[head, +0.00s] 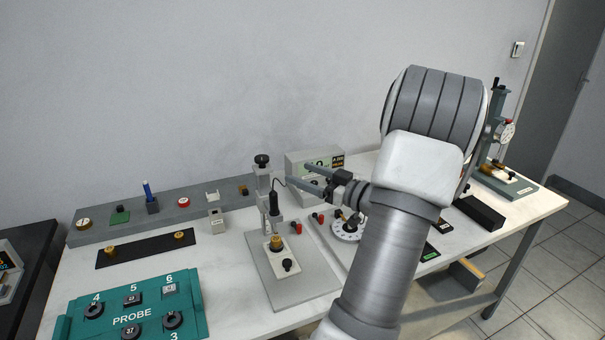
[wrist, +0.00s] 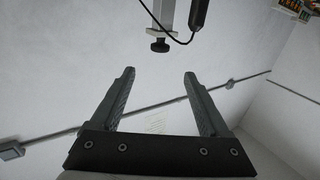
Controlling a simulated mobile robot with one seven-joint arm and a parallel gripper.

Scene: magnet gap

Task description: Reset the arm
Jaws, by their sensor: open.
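My gripper (head: 313,177) is open and empty in the head view, held above the bench at the end of my raised arm. Its two fingers point left, toward the probe stand (head: 263,190) with a black knob on top. In the wrist view my gripper (wrist: 160,82) shows both fingers spread wide with nothing between them. Beyond the fingertips, the stand's post and black knob (wrist: 160,46) and a cabled probe (wrist: 200,14) show at the top. The fingers appear apart from the stand. My arm hides part of the bench behind it.
The white bench (head: 235,305) holds a teal PROBE block (head: 150,318), a grey meter box (head: 300,160), a white dial (head: 346,232), and a grey rear shelf (head: 100,238) with small parts. A dial gauge stand (head: 497,140) is at the right. The air above the bench's left side is clear.

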